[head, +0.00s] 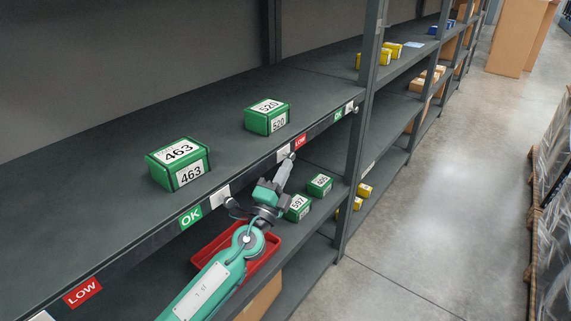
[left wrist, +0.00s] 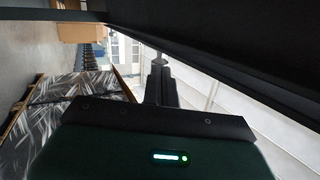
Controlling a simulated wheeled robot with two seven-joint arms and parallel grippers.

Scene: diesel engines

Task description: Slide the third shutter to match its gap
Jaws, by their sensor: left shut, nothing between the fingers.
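Red LOW and green OK signs with white shutter plates line the front edge of the upper shelf (head: 130,250). Counting from the left, the third shutter (head: 284,152) is a small white plate beside a red LOW sign (head: 300,141). My left gripper (head: 287,163) is shut and empty, its fingertips right at this shutter's small knob; I cannot tell whether they touch it. In the left wrist view the dark closed fingers (left wrist: 161,80) point along the shelf's underside. Behind the edge, green boxes 463 (head: 180,164) and 520 (head: 267,116) stand apart with bare shelf between them.
A green OK sign (head: 190,217) is by the second shutter (head: 220,195); another OK sign (head: 338,114) is farther right. A grey upright (head: 365,120) stands past it. Below are a red bin (head: 205,252) and green boxes (head: 320,185). The aisle floor (head: 440,190) is free.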

